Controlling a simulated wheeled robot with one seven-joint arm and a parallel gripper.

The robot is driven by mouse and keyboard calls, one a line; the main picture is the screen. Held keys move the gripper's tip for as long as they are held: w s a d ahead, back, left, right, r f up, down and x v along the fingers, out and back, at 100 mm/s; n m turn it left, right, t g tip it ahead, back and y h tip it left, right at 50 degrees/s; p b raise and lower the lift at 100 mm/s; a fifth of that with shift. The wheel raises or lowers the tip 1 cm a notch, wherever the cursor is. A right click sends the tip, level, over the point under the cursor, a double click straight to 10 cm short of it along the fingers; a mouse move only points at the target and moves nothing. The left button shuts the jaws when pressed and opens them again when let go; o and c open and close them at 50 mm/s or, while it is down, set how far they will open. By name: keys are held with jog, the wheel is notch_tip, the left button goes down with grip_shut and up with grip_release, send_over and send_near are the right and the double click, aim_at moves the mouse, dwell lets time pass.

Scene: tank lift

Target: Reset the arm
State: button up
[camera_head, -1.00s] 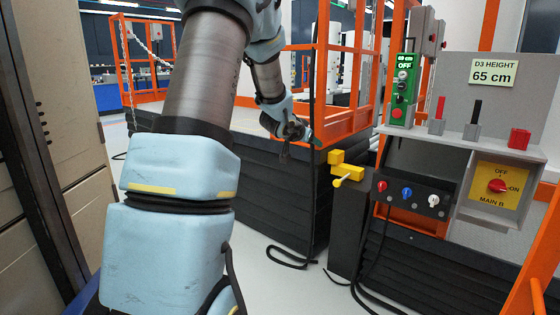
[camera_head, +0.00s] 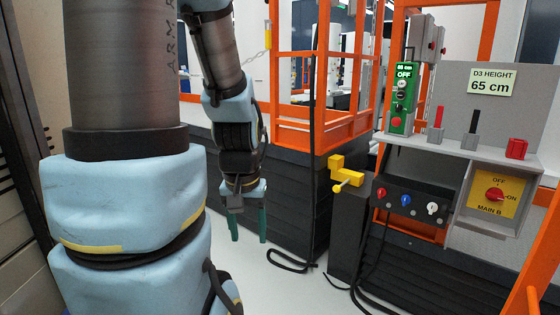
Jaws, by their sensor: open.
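My gripper (camera_head: 248,224) hangs at the end of my arm, pointing down, left of the middle of the view. Its two green fingers are apart with nothing between them. It is in front of the black bellows-sided lift (camera_head: 290,200) and left of the yellow crank handle (camera_head: 346,173). No contact between the gripper and any thing shows. My large upper arm fills the left side and hides what is behind it.
The grey control panel (camera_head: 530,110) at right reads "D3 HEIGHT 65 cm". A green control box (camera_head: 403,98) shows "OFF". The red main switch (camera_head: 494,194) sits on a yellow plate. Orange railings (camera_head: 322,140) top the lift. Black cables lie on the floor. A cabinet stands far left.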

notch_tip(320, 180, up, 15)
jog(key=p, duration=1.4)
jog(key=shift+w, duration=0.1)
dwell(1.3)
